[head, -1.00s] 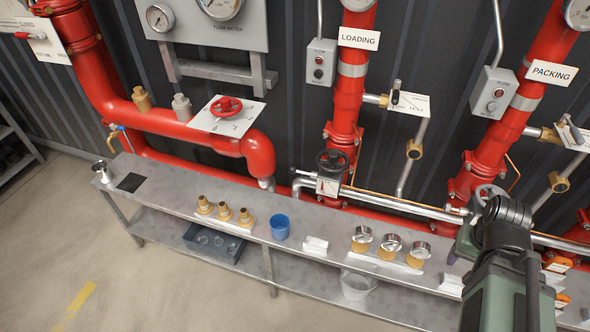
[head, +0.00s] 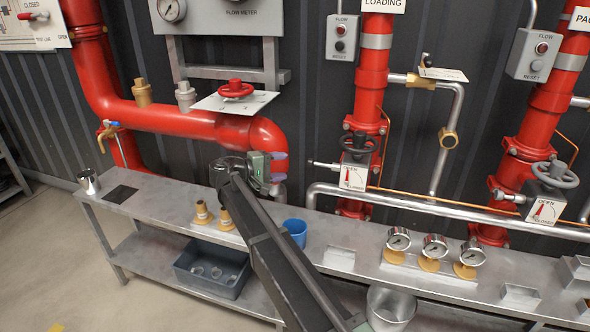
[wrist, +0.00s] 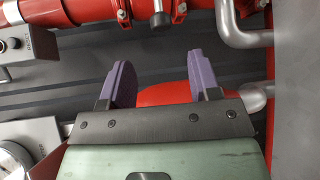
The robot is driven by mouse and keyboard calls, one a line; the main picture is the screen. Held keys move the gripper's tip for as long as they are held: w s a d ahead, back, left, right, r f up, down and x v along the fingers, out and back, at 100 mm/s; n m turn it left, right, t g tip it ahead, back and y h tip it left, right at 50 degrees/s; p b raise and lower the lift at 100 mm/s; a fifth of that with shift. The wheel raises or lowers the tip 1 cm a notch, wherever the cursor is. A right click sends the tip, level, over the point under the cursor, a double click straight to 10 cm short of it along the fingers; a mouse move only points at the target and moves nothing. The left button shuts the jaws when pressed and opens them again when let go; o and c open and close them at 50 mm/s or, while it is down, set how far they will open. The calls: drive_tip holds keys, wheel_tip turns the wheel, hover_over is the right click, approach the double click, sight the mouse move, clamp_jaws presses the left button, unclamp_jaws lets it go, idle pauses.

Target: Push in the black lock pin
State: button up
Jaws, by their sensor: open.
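What looks like the lock pin (head: 322,163) is a short metal rod sticking out to the left of the valve on the loading pipe. In the wrist view the pin (wrist: 160,18) shows at the top centre with a black end facing me, between two red flanges. My gripper (head: 279,166) is left of the pin and apart from it, near the red pipe's elbow. In the wrist view my gripper (wrist: 160,80) has its purple fingers spread, with nothing held. The pin lies ahead, roughly in line with the gap between them.
The red elbow (head: 262,136) lies close to my gripper. A grey pipe (head: 335,188) runs right from near it. The black handwheel (head: 359,142) is just right of the pin. A blue cup (head: 295,232) and several gauges stand on the bench (head: 163,207) below.

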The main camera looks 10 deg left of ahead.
sight(311, 163)
drive_tip(key=b+x, duration=0.1)
drive_tip(key=x, duration=0.9)
drive_tip(key=shift+w+d, duration=0.15)
drive_tip(key=shift+d, duration=0.25)
